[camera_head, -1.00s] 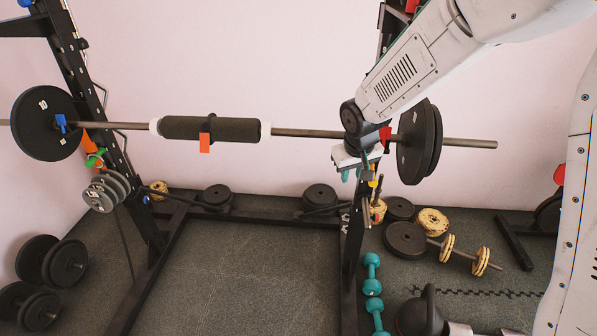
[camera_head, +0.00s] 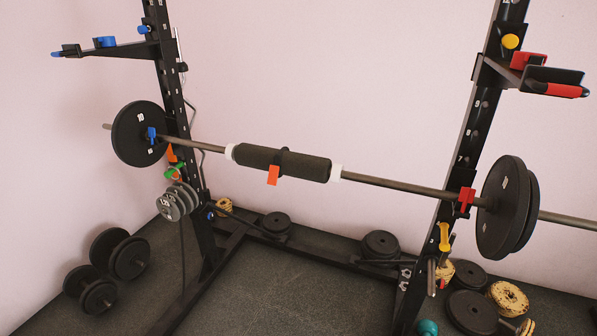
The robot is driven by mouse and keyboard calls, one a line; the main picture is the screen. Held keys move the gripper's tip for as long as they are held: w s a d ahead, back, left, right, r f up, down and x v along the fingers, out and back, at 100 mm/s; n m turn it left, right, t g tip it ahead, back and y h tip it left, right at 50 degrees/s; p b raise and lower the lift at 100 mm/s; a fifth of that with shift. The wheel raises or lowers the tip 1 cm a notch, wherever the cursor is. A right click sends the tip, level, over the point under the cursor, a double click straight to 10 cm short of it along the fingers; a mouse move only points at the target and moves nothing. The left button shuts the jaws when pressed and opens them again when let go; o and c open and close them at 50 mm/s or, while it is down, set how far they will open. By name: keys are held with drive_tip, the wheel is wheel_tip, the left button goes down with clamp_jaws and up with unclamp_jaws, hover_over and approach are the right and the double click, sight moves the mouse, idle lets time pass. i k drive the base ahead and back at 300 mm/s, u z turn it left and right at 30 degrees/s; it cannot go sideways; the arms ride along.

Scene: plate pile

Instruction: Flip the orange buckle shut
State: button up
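A barbell (camera_head: 405,186) lies across a black rack. A dark foam pad (camera_head: 300,165) is wrapped around the middle of its bar. A black strap circles the pad, and a flat orange tab (camera_head: 272,175) hangs down from it at the front. Another orange piece (camera_head: 171,153) shows by the left upright, partly hidden behind the bar and weight. I cannot tell from this distance which orange part is the buckle or whether it is open. A blue clip (camera_head: 151,135) and a red clip (camera_head: 466,199) sit near the plates. My gripper is out of view.
The rack's left upright (camera_head: 171,75) and right upright (camera_head: 478,120) stand at the sides, with arms jutting out. Black weights (camera_head: 380,246) and dumbbells (camera_head: 98,296) lie on the floor. The space before the pad looks clear.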

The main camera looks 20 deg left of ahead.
sight(272, 177)
drive_tip(key=u, duration=1.2)
